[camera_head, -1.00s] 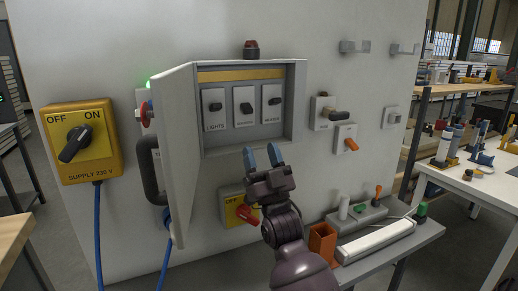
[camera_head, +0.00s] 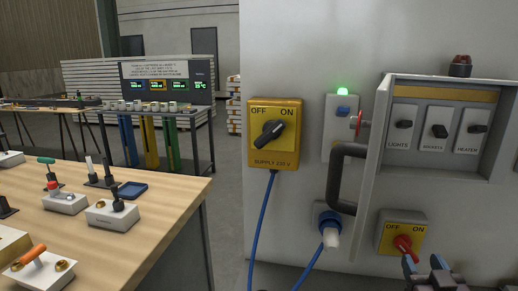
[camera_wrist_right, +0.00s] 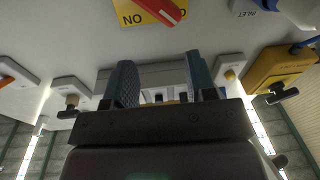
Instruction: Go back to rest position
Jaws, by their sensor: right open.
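My right gripper (camera_head: 424,268) shows at the bottom right of the head view, with its two blue fingertips apart and nothing between them. It is below and in front of the small yellow box with a red switch (camera_head: 403,241). In the right wrist view the two fingers (camera_wrist_right: 158,84) stand apart and empty, and the red switch (camera_wrist_right: 165,10) shows at the top. The open grey cabinet (camera_head: 443,80) holds three black switches and is above the gripper. My left gripper is not in view.
A yellow supply switch box (camera_head: 273,155) hangs on the white wall panel, with a blue cable below. A grey handle (camera_head: 343,178) and a blue-and-white plug (camera_head: 328,222) are beside the cabinet. A wooden table (camera_head: 160,205) with small switch boxes stands at the left.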

